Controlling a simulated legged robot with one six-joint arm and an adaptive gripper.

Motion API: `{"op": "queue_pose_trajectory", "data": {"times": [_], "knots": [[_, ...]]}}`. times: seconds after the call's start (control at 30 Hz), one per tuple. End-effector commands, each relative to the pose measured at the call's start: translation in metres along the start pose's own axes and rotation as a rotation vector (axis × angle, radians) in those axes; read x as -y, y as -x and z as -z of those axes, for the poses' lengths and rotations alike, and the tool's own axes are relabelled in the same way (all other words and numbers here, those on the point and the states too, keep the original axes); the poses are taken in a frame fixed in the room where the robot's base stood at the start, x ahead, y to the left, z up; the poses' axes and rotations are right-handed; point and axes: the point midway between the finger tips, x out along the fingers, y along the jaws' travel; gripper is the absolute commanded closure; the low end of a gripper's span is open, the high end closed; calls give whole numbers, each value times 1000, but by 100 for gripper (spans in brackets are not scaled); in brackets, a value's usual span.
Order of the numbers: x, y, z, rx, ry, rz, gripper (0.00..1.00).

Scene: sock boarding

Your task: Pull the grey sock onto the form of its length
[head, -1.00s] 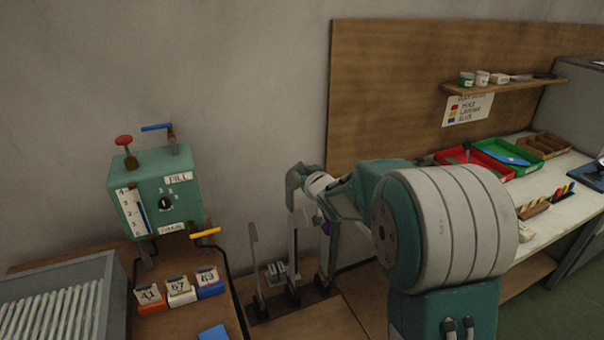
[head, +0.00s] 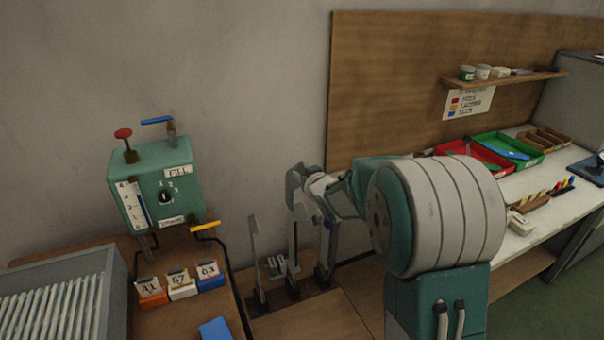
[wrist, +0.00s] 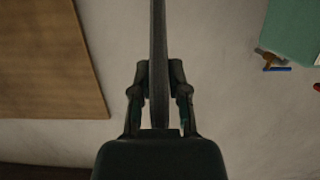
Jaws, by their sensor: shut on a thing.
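My gripper (wrist: 158,95) is shut on a long grey strip, the grey sock (wrist: 158,45), which runs up between the fingers in the wrist view. I cannot tell there whether a form is inside it. In the head view my gripper (head: 297,185) is at the top of the middle upright of a low stand. A slim grey form (head: 254,245) stands bare to its left. Another grey upright (head: 325,252) stands to the right, partly behind my arm. The middle upright (head: 292,250) is grey, and I cannot tell sock from form on it.
A green machine (head: 160,195) with levers stands at the left, above orange, white and blue numbered blocks (head: 182,287). A ribbed grey tray (head: 55,300) is at the front left. A wooden panel (head: 400,90) rises behind my arm. A bench with red and green trays (head: 512,146) is right.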

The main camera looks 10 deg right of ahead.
Motion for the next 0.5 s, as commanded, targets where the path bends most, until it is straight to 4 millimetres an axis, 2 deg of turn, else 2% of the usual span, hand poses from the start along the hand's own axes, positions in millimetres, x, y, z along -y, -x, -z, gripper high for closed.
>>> {"op": "queue_pose_trajectory", "data": {"times": [0.5], "knots": [[0, -3, -11, 0, -2, 0, 100]]}}
